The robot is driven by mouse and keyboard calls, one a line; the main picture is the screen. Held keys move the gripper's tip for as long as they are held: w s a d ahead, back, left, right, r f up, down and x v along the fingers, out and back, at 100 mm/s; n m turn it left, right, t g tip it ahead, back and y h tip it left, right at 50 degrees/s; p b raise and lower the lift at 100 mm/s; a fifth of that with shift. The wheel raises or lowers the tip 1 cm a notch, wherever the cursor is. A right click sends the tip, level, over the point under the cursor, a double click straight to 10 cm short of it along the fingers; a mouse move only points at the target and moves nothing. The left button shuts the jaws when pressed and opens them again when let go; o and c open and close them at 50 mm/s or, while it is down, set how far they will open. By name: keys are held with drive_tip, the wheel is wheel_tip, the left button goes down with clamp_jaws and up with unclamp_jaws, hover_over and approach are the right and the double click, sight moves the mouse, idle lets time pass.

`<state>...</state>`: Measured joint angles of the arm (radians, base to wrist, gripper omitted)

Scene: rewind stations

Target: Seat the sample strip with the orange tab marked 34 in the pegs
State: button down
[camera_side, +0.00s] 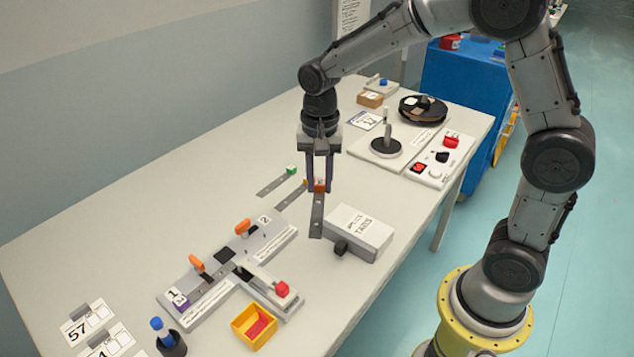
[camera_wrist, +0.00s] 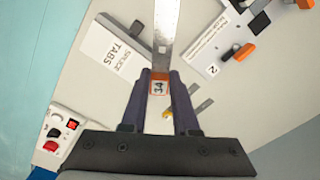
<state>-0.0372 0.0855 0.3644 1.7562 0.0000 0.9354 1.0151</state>
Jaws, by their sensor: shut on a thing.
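My gripper (camera_side: 319,187) is shut on the orange tab (camera_wrist: 159,86) marked 34 of a grey sample strip (camera_side: 316,217). In the wrist view the tab sits between the fingertips (camera_wrist: 160,88), and the strip (camera_wrist: 166,35) points away from the gripper. The strip appears held over the table beside the splice tabs box. The splicing station (camera_side: 286,241) lies to the lower left in the side view, with orange levers (camera_side: 243,227) and places marked 1 and 2. Part of it shows at top right in the wrist view (camera_wrist: 203,62). Its pegs are too small to make out.
Two other strips, one with a green tab (camera_side: 292,170), lie left of the gripper. A white splice tabs box (camera_side: 359,232) stands close right. A yellow bin (camera_side: 254,327) and a blue-topped bottle (camera_side: 170,338) stand in front. A reel (camera_side: 423,108) and switch panel (camera_side: 438,162) are behind.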

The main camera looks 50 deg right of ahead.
drive_tip(key=w+a+f+m, duration=0.5)
drive_tip(key=w+m, duration=0.1)
drive_tip(key=w, duration=0.3)
drive_tip(key=shift+w+f+m, duration=0.15)
drive_tip(key=shift+w+m, duration=0.25)
hover_over(274, 229)
drive_tip(key=shift+f, duration=2.9)
drive_tip(key=shift+f, duration=1.15)
drive_tip(key=c, duration=0.6)
unclamp_jaws()
